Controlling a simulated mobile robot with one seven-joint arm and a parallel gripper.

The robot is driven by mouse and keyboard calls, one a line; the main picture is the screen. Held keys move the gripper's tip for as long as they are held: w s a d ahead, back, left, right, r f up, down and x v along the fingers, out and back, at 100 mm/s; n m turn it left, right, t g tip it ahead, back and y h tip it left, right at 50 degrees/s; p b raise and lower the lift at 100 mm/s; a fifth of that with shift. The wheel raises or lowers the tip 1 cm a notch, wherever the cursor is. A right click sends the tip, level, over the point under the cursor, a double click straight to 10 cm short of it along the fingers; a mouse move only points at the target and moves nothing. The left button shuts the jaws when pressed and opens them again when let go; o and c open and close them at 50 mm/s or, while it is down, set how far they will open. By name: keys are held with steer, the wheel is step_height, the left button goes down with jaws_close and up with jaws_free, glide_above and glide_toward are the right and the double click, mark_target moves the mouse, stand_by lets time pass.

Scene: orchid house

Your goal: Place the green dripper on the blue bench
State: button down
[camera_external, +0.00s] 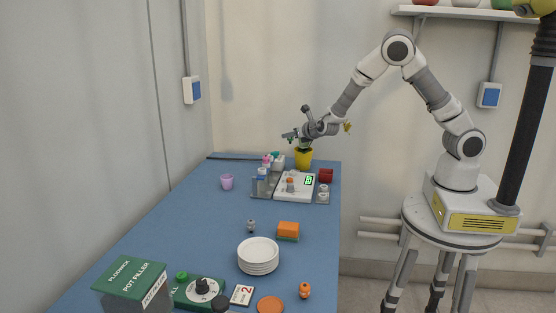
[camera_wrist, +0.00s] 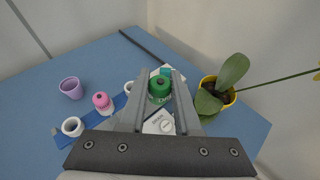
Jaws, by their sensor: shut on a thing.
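The green dripper (camera_wrist: 160,86) shows in the wrist view between the two fingers of my gripper (camera_wrist: 160,78). My gripper is shut on it and holds it above the far end of the bench. In the external view my gripper (camera_external: 292,135) is high over the far end, just left of the yellow pot; the dripper is too small to make out clearly there. The blue bench (camera_external: 190,235) runs from the near edge to the far wall, and part of it shows in the wrist view (camera_wrist: 35,100).
A yellow pot with a plant (camera_external: 303,159) stands close to my gripper. Below are a white scale (camera_external: 295,194), a red cup (camera_external: 326,175) and small bottles. A purple cup (camera_external: 227,182) stands left. Plates (camera_external: 258,258) and an orange sponge (camera_external: 288,228) lie nearer. The bench's left middle is clear.

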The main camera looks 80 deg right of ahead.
steer(key=s+a+f+b, duration=0.3)
steer(key=a+f, duration=0.1)
steer(key=a, duration=0.5)
steer(key=b, duration=0.2)
glide_above(283, 215)
step_height(283, 215, down, 9)
steer(key=shift+f, duration=0.1)
steer(key=shift+f+b, duration=0.5)
steer(key=shift+f, duration=1.5)
steer(key=shift+f, duration=0.1)
steer(key=shift+f, duration=0.15)
steer(key=c, duration=0.6)
jaws_free()
